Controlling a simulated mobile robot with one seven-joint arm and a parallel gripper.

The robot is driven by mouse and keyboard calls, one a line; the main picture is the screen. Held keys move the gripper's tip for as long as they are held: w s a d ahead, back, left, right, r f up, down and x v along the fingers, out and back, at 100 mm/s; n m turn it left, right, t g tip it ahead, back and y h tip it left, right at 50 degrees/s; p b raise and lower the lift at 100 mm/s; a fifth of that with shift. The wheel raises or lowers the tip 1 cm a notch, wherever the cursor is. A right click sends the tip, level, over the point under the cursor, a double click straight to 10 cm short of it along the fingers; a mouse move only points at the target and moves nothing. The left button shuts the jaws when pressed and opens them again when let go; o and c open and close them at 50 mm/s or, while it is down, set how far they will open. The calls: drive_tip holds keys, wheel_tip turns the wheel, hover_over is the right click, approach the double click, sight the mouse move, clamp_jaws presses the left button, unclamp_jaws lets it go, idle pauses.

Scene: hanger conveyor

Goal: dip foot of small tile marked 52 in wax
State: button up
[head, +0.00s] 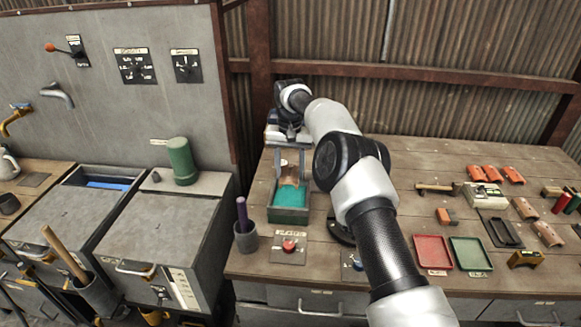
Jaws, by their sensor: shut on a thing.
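My gripper (287,143) is at the back of the workbench, above a green tank. It is shut on a small brownish-orange tile (289,169), which hangs foot-down; its number cannot be read here. The teal wax (291,196) fills the tank (289,216), which has a grey frame around its back. The tile's lower end is over or at the wax; I cannot tell whether it touches. My fingertips are small and partly hidden in this view.
A red button (289,246) sits in front of the tank, and a cup with a purple rod (243,216) stands left. Red (433,252) and green (470,254) trays lie right of my arm. Several other tiles (491,173) and a hammer (435,188) lie farther right.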

drive_tip(key=b, duration=0.4)
hover_over(290, 199)
wheel_tip(290, 199, down, 4)
drive_tip(key=shift+f, duration=1.45)
drive_tip(key=shift+f+b, duration=0.45)
drive_tip(key=shift+f, duration=0.3)
drive_tip(key=shift+r, duration=0.2)
idle(0.8)
drive_tip(key=shift+r+p, duration=1.15)
drive_tip(key=shift+r, duration=0.15)
drive_tip(key=shift+r, duration=0.1)
idle(0.4)
drive_tip(key=shift+r+p, duration=1.65)
drive_tip(key=shift+r, duration=0.8)
